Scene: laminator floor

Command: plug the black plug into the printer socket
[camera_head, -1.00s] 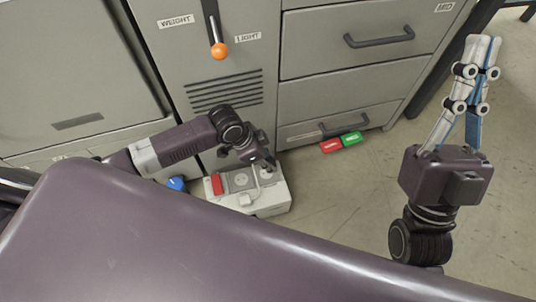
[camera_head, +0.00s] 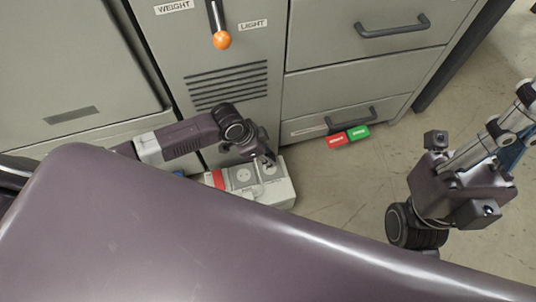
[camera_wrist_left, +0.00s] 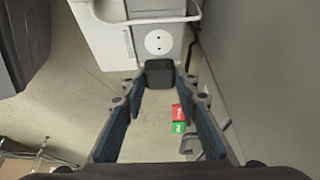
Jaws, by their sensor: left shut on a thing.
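My left gripper (camera_head: 262,160) reaches down to a white socket box (camera_head: 278,190) on the floor. In the left wrist view the gripper (camera_wrist_left: 160,85) is shut on the black plug (camera_wrist_left: 160,70), a dark block between its fingertips. A round white socket (camera_wrist_left: 158,42) with two holes shows just beyond the plug. I cannot tell whether the plug touches it. In the head view one round socket (camera_head: 243,175) shows left of the gripper; I cannot read which socket is the printer's. My right gripper (camera_head: 515,120) is raised at the right edge, partly cut off.
A lever with an orange knob (camera_head: 222,40) hangs on the cabinet panel. A red part (camera_head: 217,179) sits on the box's left end. Floor right of the box is clear.

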